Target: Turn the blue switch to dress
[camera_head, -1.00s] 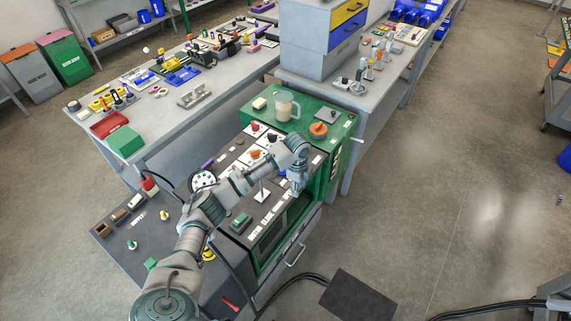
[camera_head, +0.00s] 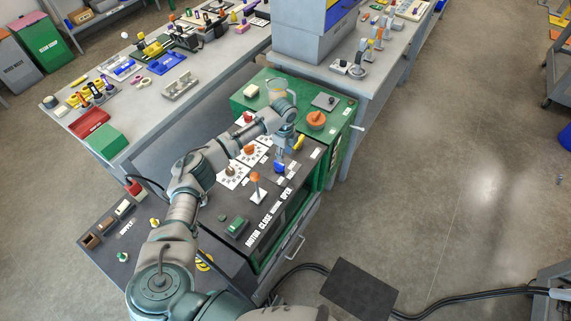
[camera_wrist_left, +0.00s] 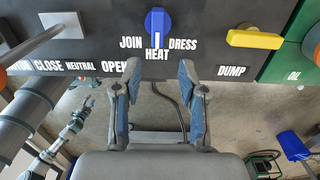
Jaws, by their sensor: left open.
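The blue switch (camera_wrist_left: 158,22) sits on the dark panel in the left wrist view, among the labels JOIN, HEAT and DRESS. Its white mark points down at HEAT, and DRESS is to its right. In the head view, the switch (camera_head: 279,168) shows just below my left gripper (camera_head: 284,150). In the left wrist view, my left gripper (camera_wrist_left: 160,75) is open and empty. Its blue-padded fingers are on either side of the switch's line, with the tips apart from it. My right gripper is not in view.
A yellow handle (camera_wrist_left: 256,39) by DUMP is right of the switch. A lever with an orange knob (camera_head: 255,177) stands on the panel to the left. The green cabinet top (camera_head: 247,103) holds a pitcher and an orange knob (camera_head: 316,119).

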